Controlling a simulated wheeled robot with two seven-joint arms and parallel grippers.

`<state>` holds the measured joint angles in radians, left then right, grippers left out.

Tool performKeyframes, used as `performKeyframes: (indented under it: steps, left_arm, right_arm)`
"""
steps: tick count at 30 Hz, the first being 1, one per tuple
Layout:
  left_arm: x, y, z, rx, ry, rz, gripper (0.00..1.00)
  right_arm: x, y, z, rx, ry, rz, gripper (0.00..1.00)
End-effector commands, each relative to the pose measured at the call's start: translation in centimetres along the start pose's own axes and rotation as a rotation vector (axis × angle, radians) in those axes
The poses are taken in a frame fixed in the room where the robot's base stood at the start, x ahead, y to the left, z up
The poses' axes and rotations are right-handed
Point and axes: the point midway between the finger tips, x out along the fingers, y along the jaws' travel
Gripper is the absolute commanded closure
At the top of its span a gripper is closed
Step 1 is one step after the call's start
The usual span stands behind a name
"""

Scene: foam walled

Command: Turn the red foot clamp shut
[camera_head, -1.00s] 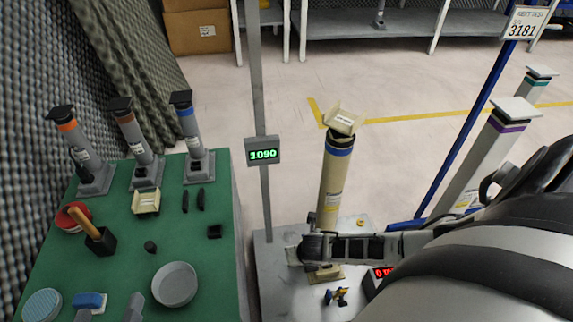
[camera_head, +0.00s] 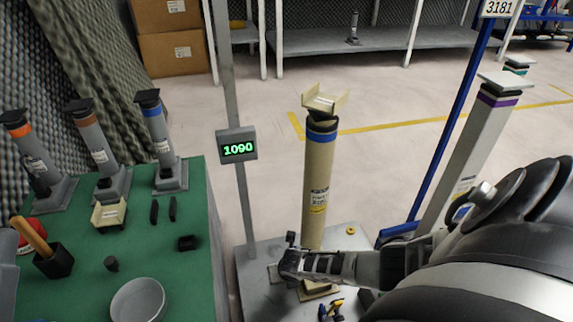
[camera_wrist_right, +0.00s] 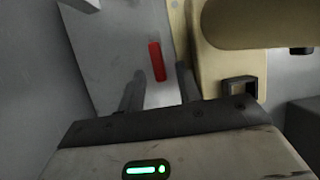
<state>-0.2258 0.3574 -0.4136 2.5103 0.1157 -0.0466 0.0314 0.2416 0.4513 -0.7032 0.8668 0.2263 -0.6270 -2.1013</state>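The red foot clamp (camera_wrist_right: 157,61) is a small red bar on a grey plate, beside the tan foot (camera_wrist_right: 214,70) of a column in the right wrist view. My right gripper (camera_wrist_right: 160,73) is open, with one finger on each side of the bar's near end. I cannot tell whether the fingers touch it. In the head view the right gripper (camera_head: 287,262) is low at the base of the tan column (camera_head: 316,190), which has a blue band and a cradle on top. The clamp is hidden there. My left gripper is not clearly in view.
A grey post with a display reading 1090 (camera_head: 237,147) stands left of the column. A green table (camera_head: 200,225) with small columns, a bowl (camera_head: 138,302) and a mallet is at left. A yellow-and-dark tool (camera_head: 331,308) and a yellow ring (camera_head: 351,230) lie near the column.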

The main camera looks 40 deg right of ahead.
Motion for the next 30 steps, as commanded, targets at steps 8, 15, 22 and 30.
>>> performKeyframes:
  steps: [8, 15, 22, 30]
  left_arm:
    - [0.14, 0.17, -0.72, 0.045, 0.046, 0.016, 0.30]
    - [0.14, 0.17, -0.70, 0.044, 0.045, 0.016, 0.30]
    - [0.15, 0.16, -0.72, 0.043, 0.045, 0.016, 0.30]
    - [0.21, 0.11, -0.58, 0.029, 0.028, 0.013, 0.30]
  right_arm:
    - [0.40, 0.01, 0.07, 0.000, -0.001, 0.001, 0.65]
    - [0.39, 0.01, 0.05, 0.000, 0.000, 0.000, 1.00]
    - [0.38, 0.02, 0.04, 0.004, 0.000, -0.001, 1.00]
    - [0.33, 0.29, 0.10, 0.076, -0.001, -0.031, 1.00]
